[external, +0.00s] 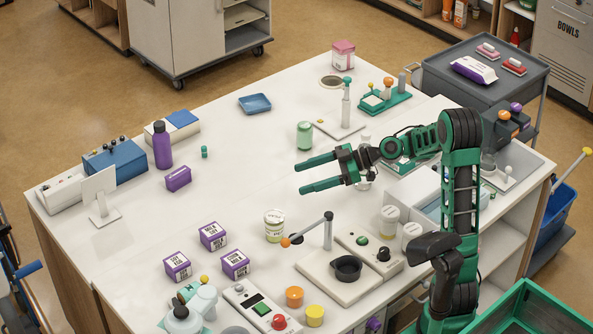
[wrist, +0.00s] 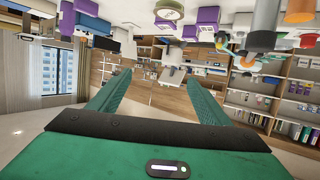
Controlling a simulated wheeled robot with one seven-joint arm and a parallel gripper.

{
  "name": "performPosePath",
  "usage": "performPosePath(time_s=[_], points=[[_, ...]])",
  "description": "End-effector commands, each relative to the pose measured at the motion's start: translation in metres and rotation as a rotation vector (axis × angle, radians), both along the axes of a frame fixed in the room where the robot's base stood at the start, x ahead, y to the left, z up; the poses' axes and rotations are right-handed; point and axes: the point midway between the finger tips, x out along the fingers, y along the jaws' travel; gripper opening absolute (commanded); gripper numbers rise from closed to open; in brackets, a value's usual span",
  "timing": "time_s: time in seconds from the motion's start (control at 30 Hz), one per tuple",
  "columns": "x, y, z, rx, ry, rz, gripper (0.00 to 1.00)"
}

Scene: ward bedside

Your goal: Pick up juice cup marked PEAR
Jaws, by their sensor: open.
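My gripper (external: 301,178) is open and empty, held above the middle of the white table with its fingers pointing left. In the wrist view its two green fingers (wrist: 157,78) are spread with nothing between them. A white-lidded cup with a pale green label (external: 274,226) stands upright on the table, below and left of the gripper in the external view. Two more pale lidded cups, one farther back (external: 389,220) and one nearer (external: 411,236), stand close together to the right. The lettering on these cups is too small to read, so I cannot tell which is marked PEAR.
A green can (external: 304,135) stands behind the gripper. Several purple boxes (external: 213,235) sit front left. A post with an orange-tipped lever (external: 328,231) and a base with a black bowl (external: 346,268) stand near the green-labelled cup. The table's left middle is mostly clear.

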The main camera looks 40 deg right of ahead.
Motion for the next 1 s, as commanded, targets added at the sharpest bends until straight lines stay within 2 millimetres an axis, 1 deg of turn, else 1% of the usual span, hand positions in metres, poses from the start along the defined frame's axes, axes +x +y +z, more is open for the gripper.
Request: performPosePath(time_s=[0.03,0.1,0.3,0.37,0.4,0.5,0.57,0.67,0.83,1.0], points=[[0.0,-0.001,-0.016,0.008,0.014,-0.003,0.71],[0.0,-0.001,-0.032,0.009,0.015,-0.003,0.71],[0.0,-0.001,-0.076,0.009,0.015,-0.003,0.71],[0.0,-0.001,-0.086,0.008,0.014,-0.003,0.71],[0.0,-0.001,-0.094,0.01,0.016,-0.003,0.71],[0.0,-0.001,-0.106,0.009,0.013,-0.004,0.71],[0.001,0.002,-0.109,0.007,0.011,-0.002,0.71],[0.007,0.01,-0.114,0.006,0.012,-0.001,0.71],[0.02,0.031,-0.121,0.006,0.01,0.001,0.71],[0.028,0.043,-0.126,0.007,0.012,-0.002,0.71]])
